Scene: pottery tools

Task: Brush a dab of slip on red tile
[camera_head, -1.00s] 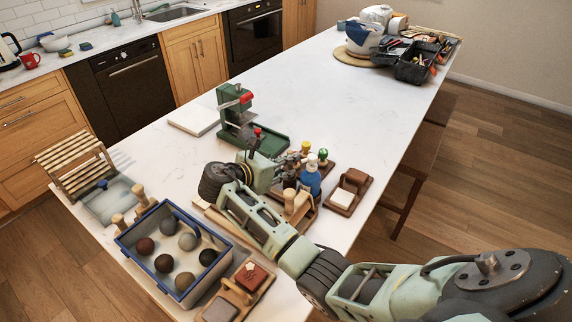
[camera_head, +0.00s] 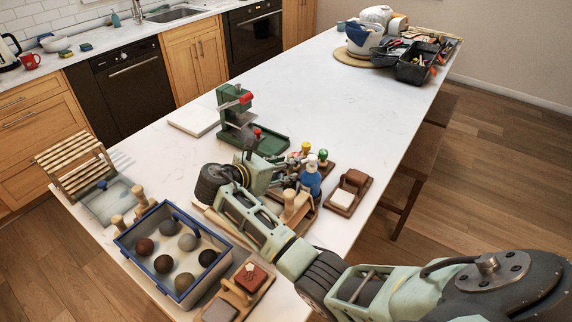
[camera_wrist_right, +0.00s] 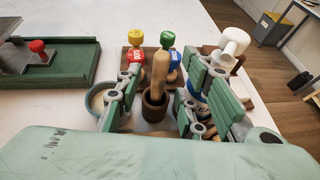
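The red tile (camera_head: 251,276) lies flat on a small wooden stand near the front edge of the table and has a pale mark on top. My right gripper (camera_wrist_right: 158,72) is open, with its two green fingers on either side of a wooden handle (camera_wrist_right: 160,69) that stands upright in a small brown cup (camera_wrist_right: 154,106). No grip on the handle shows; its lower end is hidden in the cup. A grey-blue bowl with cream-coloured contents (camera_wrist_right: 97,98) sits left of the cup, partly behind the left finger. My left gripper is not in view.
A green press (camera_head: 236,112) stands behind my gripper. A blue-rimmed box of clay balls (camera_head: 183,222) is at front left.

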